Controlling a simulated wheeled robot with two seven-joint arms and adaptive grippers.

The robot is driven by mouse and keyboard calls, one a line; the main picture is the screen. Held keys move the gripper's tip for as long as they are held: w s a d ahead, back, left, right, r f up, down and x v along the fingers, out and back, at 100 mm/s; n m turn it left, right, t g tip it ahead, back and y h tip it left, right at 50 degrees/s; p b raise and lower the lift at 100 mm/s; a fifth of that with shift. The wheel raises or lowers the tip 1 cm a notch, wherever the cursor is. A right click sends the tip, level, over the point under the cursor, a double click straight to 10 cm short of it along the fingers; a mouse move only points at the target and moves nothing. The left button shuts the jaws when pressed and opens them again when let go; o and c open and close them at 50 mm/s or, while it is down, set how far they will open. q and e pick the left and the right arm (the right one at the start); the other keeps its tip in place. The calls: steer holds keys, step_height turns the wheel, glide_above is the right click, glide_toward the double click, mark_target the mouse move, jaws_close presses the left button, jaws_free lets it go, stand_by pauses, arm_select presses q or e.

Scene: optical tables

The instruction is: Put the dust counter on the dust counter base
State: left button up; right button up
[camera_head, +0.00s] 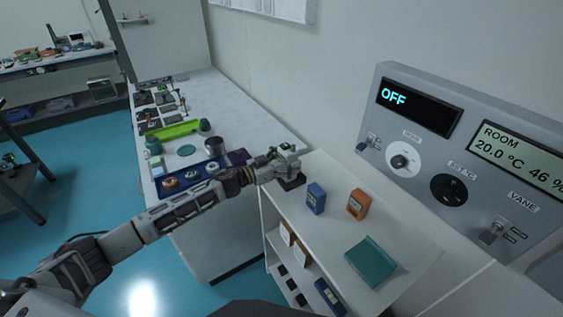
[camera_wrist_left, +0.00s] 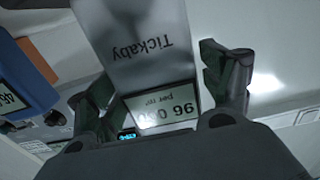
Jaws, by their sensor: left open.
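The dust counter, a grey box marked "Tickaby" with a lit display reading "per m³" (camera_wrist_left: 150,60), fills the middle of the left wrist view, upside down. My left gripper (camera_head: 287,157) is open, with one finger on each side of the counter and a visible gap on at least the right side. In the head view the gripper mostly covers the counter. A dark, flat block (camera_head: 292,183), which looks like the dust counter base, lies on the white shelf top just below the gripper. I cannot tell how the counter sits on it. My right gripper is not in view.
A blue device (camera_head: 315,198) and an orange device (camera_head: 358,204) stand to the right on the shelf top (camera_head: 325,235), with a teal book (camera_head: 371,261) in front. The blue device also shows in the left wrist view (camera_wrist_left: 22,80). A wall control panel (camera_head: 450,150) is at right.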

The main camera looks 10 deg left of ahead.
arm_select(q)
steer(key=shift+r, duration=0.1)
steer(key=shift+v, duration=1.15)
steer(key=shift+b+v, duration=0.35)
steer(key=shift+v, duration=1.55)
glide_toward(282, 161)
steer(key=shift+w+d+b, duration=0.1)
steer(key=shift+w+b, duration=0.15)
steer(key=shift+b, duration=0.05)
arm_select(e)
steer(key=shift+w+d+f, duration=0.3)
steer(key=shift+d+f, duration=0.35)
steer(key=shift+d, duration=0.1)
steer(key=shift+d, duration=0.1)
